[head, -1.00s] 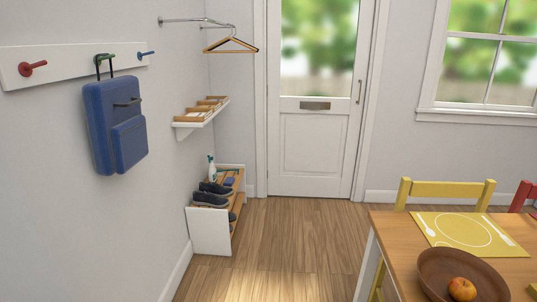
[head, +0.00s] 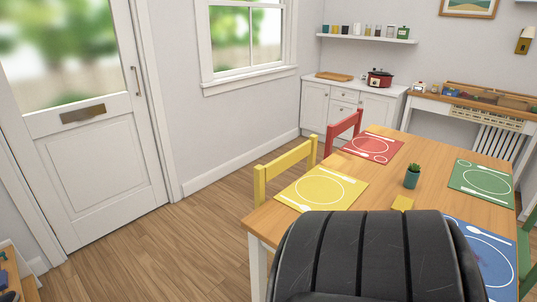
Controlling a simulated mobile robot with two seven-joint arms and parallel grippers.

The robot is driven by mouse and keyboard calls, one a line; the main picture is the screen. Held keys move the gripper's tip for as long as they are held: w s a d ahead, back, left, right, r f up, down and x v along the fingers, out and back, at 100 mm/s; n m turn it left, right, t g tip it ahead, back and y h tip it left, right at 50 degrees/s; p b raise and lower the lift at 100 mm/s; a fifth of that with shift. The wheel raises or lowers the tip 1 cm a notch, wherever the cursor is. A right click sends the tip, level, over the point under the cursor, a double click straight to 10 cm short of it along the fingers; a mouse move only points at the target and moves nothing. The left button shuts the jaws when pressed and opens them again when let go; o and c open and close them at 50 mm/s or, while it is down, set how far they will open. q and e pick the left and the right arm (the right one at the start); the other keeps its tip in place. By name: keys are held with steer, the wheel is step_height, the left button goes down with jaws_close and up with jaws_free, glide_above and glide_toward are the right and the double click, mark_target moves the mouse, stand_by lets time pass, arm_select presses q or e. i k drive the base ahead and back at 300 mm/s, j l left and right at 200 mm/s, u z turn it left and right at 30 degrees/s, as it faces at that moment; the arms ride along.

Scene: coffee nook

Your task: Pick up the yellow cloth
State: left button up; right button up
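A yellow placemat (head: 322,187) with a printed plate and cutlery lies at the table's left end. Neither of my grippers can be made out in the head view.
The dark ribbed shape (head: 375,255) hides the near part of the table. A cactus pot (head: 412,180) and red (head: 374,148), green (head: 482,177) and blue (head: 490,250) placemats are on the table. Floor (head: 180,255) is clear on the left.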

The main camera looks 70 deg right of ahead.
mark_target(402, 203)
steer(key=z, duration=0.4)
steer(key=i+z, duration=0.1)
steer(key=z, duration=0.3)
steer(key=j+z, duration=0.1)
steer(key=z, duration=0.25)
steer(key=i+z, duration=0.1)
steer(key=z, duration=2.1)
